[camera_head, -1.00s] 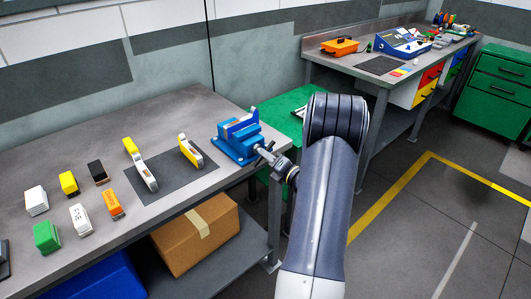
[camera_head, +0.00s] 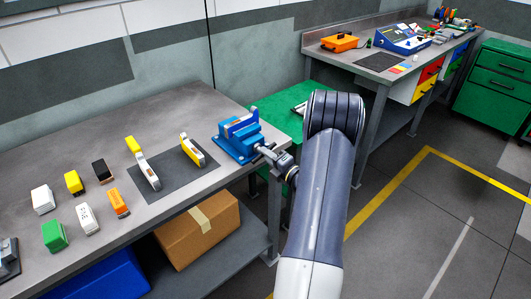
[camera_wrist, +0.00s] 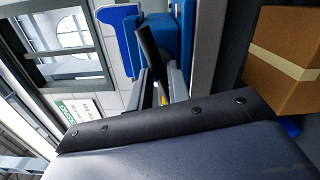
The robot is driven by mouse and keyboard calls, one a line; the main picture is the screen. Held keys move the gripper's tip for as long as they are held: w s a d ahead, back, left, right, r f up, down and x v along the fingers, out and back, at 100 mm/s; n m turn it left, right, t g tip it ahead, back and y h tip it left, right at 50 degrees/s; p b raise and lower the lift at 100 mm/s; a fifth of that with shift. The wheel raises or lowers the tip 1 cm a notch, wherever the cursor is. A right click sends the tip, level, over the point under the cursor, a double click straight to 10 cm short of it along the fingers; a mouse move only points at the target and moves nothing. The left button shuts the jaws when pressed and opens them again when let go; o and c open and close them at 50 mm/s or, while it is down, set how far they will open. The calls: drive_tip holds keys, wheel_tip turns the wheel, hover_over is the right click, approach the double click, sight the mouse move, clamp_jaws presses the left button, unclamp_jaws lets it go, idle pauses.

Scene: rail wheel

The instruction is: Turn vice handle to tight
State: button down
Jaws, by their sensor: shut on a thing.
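The blue vice (camera_head: 238,142) stands at the right end of the grey workbench (camera_head: 190,102), its screw side facing my arm. My gripper (camera_head: 268,152) is at the vice's front and looks shut on the vice handle; in the head view the handle is small and mostly hidden by the gripper. In the wrist view the handle shows as a dark bar (camera_wrist: 149,52) between the gripper fingers (camera_wrist: 160,85). The blue vice body (camera_wrist: 172,35) is just beyond it. The jaw gap is hard to judge.
Yellow-and-white clamp-like tools (camera_head: 192,150) lie on a dark mat left of the vice. Several small coloured blocks (camera_head: 75,183) stand further left. A cardboard box (camera_head: 200,230) sits on the lower shelf. A green table (camera_head: 285,105) stands behind the bench's right end.

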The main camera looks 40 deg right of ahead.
drive_tip(key=shift+m+p, duration=1)
drive_tip(key=shift+m, duration=0.5)
drive_tip(key=c, duration=1.3)
unclamp_jaws()
drive_tip(key=shift+s, duration=0.1)
drive_tip(key=s, duration=0.7)
drive_tip(key=shift+d, duration=0.25)
drive_tip(key=shift+w, duration=0.1)
